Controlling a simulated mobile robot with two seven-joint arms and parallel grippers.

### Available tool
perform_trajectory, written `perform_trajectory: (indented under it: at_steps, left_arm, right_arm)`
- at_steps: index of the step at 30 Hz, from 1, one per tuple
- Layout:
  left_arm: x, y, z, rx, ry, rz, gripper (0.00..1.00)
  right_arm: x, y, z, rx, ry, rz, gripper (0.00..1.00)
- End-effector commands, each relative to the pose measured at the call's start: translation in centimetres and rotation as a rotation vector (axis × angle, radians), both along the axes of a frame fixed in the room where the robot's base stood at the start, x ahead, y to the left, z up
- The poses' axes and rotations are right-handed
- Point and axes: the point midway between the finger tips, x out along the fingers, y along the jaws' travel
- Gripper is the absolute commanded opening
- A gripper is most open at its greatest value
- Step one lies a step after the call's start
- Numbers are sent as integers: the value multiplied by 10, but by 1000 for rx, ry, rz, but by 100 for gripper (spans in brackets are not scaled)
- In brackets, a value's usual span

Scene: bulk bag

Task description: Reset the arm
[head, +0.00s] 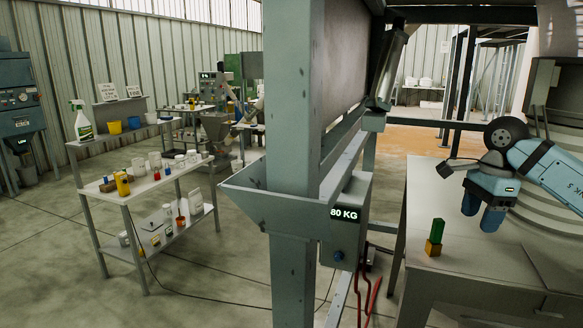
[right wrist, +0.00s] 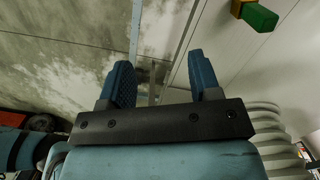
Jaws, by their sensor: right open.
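My right arm (head: 548,168) comes in from the right edge of the head view, over the grey table. My right gripper (head: 481,212) points down above the tabletop, to the right of a small block stack and apart from it. In the right wrist view its two blue fingers (right wrist: 161,75) are spread, with nothing between them. The stack is a green block (head: 437,232) upright on a yellow-orange block (head: 433,248). The green block also shows at the top right of the right wrist view (right wrist: 260,18). My left arm and gripper are not in view.
The grey table (head: 420,200) is mostly bare around the blocks. A thick steel post (head: 292,150) with a box reading 80 KG (head: 345,215) stands left of it. A shelf cart (head: 150,185) with cups and bottles stands farther left. Floor between is open.

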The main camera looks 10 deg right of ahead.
Motion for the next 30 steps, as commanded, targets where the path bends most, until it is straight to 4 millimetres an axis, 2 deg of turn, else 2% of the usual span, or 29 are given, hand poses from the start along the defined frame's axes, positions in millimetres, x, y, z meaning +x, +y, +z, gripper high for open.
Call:
perform_trajectory:
  at_steps: [1, 5, 10, 15, 18, 21, 24, 26, 30]
  left_arm:
    - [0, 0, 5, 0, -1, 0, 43]
    - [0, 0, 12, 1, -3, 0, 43]
    - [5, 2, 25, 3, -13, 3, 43]
    - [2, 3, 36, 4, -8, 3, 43]
    - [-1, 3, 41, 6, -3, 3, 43]
    - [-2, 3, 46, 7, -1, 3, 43]
    - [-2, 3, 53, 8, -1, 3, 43]
    - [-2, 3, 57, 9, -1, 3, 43]
    - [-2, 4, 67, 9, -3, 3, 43]
  right_arm:
    - [2, 20, -13, 61, 8, 15, 57]
    - [3, 73, -45, 251, 28, 25, 57]
    - [-10, 163, -86, 605, 114, -25, 57]
    - [-38, 252, -107, 1053, 297, -217, 57]
    - [-51, 287, -110, 1304, 442, -401, 57]
    - [-60, 308, -113, 1529, 611, -629, 57]
    - [-66, 315, -122, 1723, 794, -901, 57]
    - [-69, 314, -133, 1818, 910, -1084, 57]
    - [-82, 301, -173, 1977, 1192, -1568, 57]
